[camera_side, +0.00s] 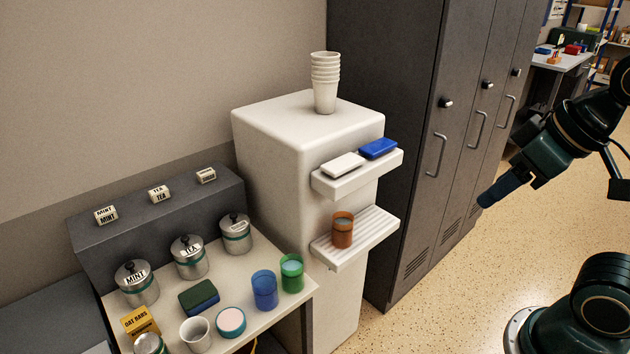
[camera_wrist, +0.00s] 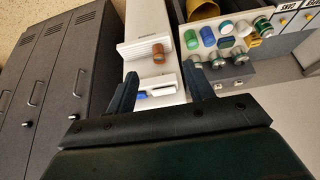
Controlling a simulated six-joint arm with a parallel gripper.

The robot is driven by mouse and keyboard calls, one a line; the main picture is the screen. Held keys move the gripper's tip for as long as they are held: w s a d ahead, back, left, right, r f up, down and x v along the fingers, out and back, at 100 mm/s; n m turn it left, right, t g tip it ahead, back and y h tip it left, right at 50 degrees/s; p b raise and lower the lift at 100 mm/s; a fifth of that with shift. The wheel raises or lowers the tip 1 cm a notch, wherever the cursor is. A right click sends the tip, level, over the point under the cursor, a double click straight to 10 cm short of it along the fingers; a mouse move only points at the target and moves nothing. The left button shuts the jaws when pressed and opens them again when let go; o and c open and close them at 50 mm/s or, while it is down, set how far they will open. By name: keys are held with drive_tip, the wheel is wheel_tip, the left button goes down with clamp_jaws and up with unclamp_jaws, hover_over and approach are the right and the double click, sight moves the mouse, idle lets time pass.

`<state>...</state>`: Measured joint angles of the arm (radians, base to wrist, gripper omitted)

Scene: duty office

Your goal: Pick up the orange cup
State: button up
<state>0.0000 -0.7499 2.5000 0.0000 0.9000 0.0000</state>
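The orange cup (camera_side: 342,231) stands upright on the ribbed white drip tray (camera_side: 378,232) of a white water dispenser (camera_side: 265,125). It looks see-through, and some liquid seems to show inside. My gripper (camera_side: 487,200) is in the air to the right of the cup, well apart from it, in front of the dark lockers. In the wrist view the cup (camera_wrist: 158,53) shows beyond and between my two fingers. My gripper (camera_wrist: 160,85) is open there, with nothing between the fingers.
Stacked white cups (camera_side: 325,85) top the dispenser. Blue (camera_side: 264,291) and green (camera_side: 291,273) cups stand on the side table. Dark lockers (camera_side: 400,130) stand behind; open space lies between gripper and tray.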

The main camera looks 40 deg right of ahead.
drive_tip(key=o, duration=0.4)
drive_tip(key=shift+o, duration=0.2)
drive_tip(key=shift+w, duration=0.15)
drive_tip(key=w+d+f+n+y, duration=0.1)
drive_tip(key=w+d+f+n, duration=0.1)
drive_tip(key=w+f, duration=0.5)
drive_tip(key=w+d+f+n, duration=0.15)
drive_tip(key=w+f, duration=0.35)
drive_tip(key=w, duration=0.5)
drive_tip(key=w+d+f, duration=0.2)
drive_tip(key=f, duration=0.8)
drive_tip(key=w+d+f+n+y, duration=0.1)
drive_tip(key=w+d+f, duration=0.2)
drive_tip(key=f, duration=0.7)
drive_tip(key=shift+d+t, duration=0.2)
drive_tip(key=shift+t, duration=0.1)
drive_tip(key=shift+r, duration=0.1)
